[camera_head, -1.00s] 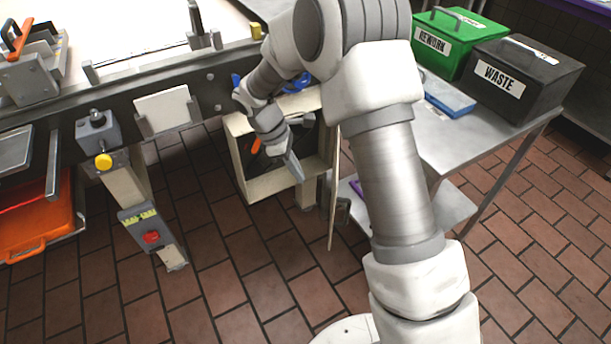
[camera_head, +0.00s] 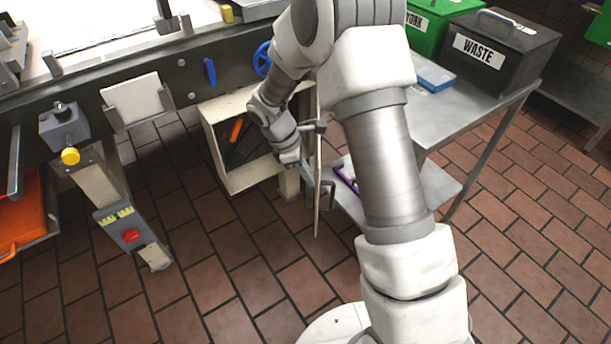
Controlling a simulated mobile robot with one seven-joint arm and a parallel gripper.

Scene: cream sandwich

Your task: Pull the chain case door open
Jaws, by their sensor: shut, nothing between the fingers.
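The chain case (camera_head: 208,140) is a cream box under the machine's dark beam. Its front is open and shows a dark inside with an orange part (camera_head: 236,129). Its door (camera_head: 318,205) is a thin cream panel, swung out and seen almost edge-on at the case's right side. My gripper (camera_head: 307,186) is shut and empty, pointing down between the case opening and the door's inner side. It is very close to the door; I cannot tell whether they touch. A grey bracket-like part (camera_head: 326,196) shows at the door. My forearm hides part of the case's upper right.
A steel table (camera_head: 470,115) with a black WASTE box (camera_head: 497,55) and a green box (camera_head: 432,30) stands at the right. A post with a red button (camera_head: 131,236) stands left of the case. The tiled floor in front is clear.

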